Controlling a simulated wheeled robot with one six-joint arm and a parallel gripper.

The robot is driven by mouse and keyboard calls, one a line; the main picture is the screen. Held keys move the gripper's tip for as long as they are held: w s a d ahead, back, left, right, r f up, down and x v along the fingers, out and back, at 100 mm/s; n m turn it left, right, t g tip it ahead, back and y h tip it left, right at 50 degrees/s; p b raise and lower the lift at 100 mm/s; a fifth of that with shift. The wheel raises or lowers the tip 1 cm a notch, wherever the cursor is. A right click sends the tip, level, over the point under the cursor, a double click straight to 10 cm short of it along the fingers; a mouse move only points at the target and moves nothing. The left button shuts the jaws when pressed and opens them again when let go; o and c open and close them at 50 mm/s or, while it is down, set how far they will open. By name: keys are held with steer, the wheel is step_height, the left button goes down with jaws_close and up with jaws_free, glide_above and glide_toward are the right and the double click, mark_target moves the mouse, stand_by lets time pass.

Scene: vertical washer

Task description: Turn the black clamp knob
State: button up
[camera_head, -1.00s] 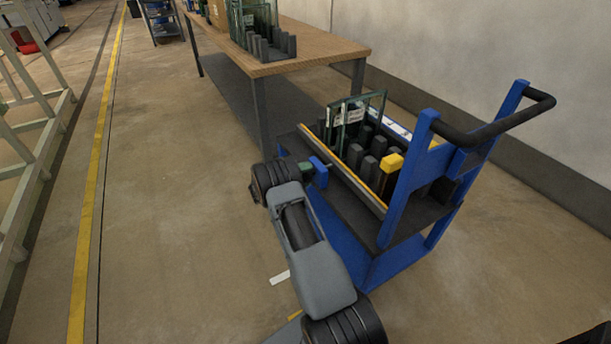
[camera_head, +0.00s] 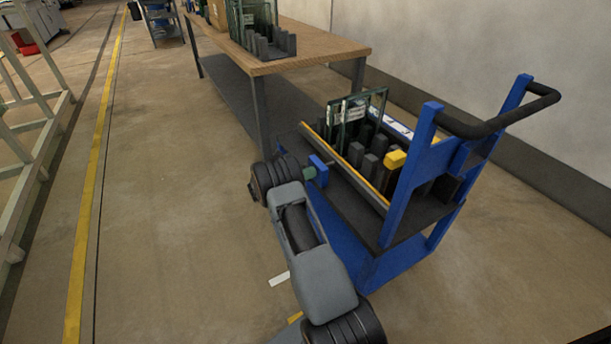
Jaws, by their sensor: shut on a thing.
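The blue cart (camera_head: 398,190) stands at the right of the head view. A blue block (camera_head: 318,169) sticks out at its near left side. My arm reaches up to this side of the cart, and its dark wrist is close to the block. My gripper (camera_head: 309,174) shows only as a small greenish-grey part between the wrist and the blue block. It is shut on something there. The black clamp knob cannot be made out; the wrist and gripper cover that spot.
The cart carries a tray with glass plates (camera_head: 361,113), dark upright blocks and a yellow block (camera_head: 395,160). Its black handle (camera_head: 500,122) is at the right. A wooden table (camera_head: 300,50) stands behind.

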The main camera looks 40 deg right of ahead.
steer(key=m+b, duration=0.2)
steer(key=m, duration=0.3)
steer(key=shift+f+m, duration=0.1)
steer(key=shift+m, duration=0.2)
steer(key=m+b, duration=0.2)
steer(key=m, duration=0.2)
steer(key=m+b, duration=0.3)
steer(key=m, duration=0.2)
steer(key=shift+f, duration=0.1)
steer(key=m+b, duration=0.3)
steer(key=m, duration=0.1)
steer(key=shift+m+b, duration=0.3)
steer(key=m+b, duration=0.2)
steer(key=m, duration=0.1)
steer(key=shift+m+b, duration=0.3)
steer(key=m, duration=0.4)
steer(key=shift+m+b, duration=0.3)
steer(key=shift+b, duration=0.1)
steer(key=m, duration=0.5)
steer(key=shift+r, duration=0.2)
steer(key=shift+m, duration=2.2)
